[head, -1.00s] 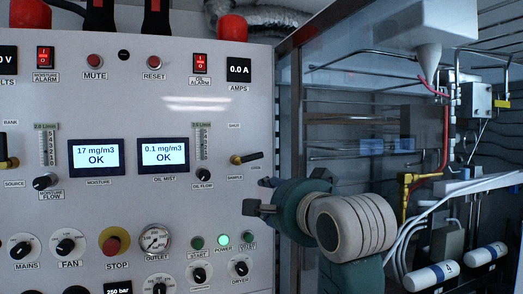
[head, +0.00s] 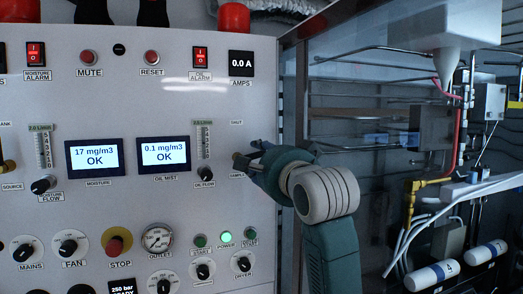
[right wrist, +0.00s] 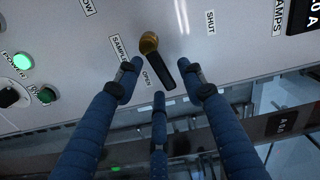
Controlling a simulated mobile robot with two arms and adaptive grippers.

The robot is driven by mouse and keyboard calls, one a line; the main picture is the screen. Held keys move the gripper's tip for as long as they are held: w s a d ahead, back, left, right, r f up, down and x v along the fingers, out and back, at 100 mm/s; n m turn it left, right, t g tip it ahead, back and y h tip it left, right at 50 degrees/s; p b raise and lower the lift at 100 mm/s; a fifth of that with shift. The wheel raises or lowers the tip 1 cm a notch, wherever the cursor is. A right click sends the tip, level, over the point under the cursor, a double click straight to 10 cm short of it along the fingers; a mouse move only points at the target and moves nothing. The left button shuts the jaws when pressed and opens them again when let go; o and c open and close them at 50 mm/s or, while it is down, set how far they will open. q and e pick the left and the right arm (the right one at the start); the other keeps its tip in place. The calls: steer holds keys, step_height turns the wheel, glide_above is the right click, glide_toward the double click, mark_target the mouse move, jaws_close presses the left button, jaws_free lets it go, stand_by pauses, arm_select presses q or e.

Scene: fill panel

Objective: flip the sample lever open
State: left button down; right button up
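The sample lever (right wrist: 159,66) has a brass pivot and a black handle. In the right wrist view the handle points down and slightly right, close to the OPEN label (right wrist: 147,79) and away from the SHUT label (right wrist: 210,22). My right gripper (right wrist: 158,84) is open, with two fingers on either side of the handle and the third below its tip. I see no clear contact. In the head view the right gripper (head: 253,163) is at the panel and hides most of the lever; only its brass end shows. My left gripper is out of view.
The panel (head: 110,210) carries an oil flow knob (head: 205,174) and an oil mist display (head: 163,154) left of the gripper. Right of the panel edge is an open bay with pipes and a red hose (head: 459,130).

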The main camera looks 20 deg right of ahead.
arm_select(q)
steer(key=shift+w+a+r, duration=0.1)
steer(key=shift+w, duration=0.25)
arm_select(e)
steer(key=shift+w, duration=0.1)
steer(key=shift+c, duration=0.2)
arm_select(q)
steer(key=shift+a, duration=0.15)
arm_select(e)
jaws_close()
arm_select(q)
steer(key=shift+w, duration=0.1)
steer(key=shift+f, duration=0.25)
arm_select(e)
steer(key=shift+f+m, duration=0.2)
steer(key=shift+m, duration=0.45)
steer(key=shift+f+m, duration=0.2)
steer(key=shift+m, duration=0.45)
steer(key=shift+o, duration=0.2)
jaws_free()
